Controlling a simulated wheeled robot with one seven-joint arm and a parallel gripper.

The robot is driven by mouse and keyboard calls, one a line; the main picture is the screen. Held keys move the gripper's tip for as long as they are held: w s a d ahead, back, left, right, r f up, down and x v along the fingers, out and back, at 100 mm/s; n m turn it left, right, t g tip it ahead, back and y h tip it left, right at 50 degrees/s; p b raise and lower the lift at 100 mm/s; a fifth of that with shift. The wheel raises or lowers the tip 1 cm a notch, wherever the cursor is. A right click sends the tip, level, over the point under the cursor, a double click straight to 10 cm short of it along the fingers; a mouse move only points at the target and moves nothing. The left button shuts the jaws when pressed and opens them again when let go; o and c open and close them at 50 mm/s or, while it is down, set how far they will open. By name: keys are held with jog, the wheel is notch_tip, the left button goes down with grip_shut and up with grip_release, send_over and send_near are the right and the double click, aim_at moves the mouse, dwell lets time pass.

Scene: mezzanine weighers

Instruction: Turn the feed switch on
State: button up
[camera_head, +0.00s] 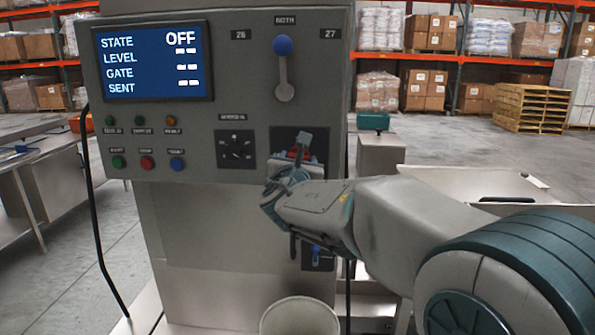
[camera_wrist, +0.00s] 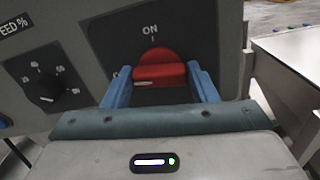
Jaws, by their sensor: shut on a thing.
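The feed switch is a red handle (camera_wrist: 158,68) on a dark plate, just below an ON mark in the wrist view. In the head view a bit of its red (camera_head: 303,153) shows behind my gripper (camera_head: 297,160). My gripper's two blue fingers (camera_wrist: 158,86) stand on either side of the red handle, shut on it. The grey panel's display (camera_head: 154,61) reads STATE OFF, with dashes for level, gate and sent.
A dial (camera_head: 236,149) sits left of the switch. A blue-knobbed lever (camera_head: 283,68) is above, a small blue switch (camera_head: 316,252) below. Coloured buttons (camera_head: 147,162) line the panel's left. A pale bin (camera_head: 300,316) stands below. A steel table (camera_head: 470,190) is at right.

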jog(key=shift+f+m+b, duration=0.2)
jog(key=shift+m+b, duration=7.7)
jog(key=shift+b, duration=1.5)
jog(key=shift+m, duration=0.3)
jog(key=o, duration=1)
jog(key=shift+r, duration=0.1)
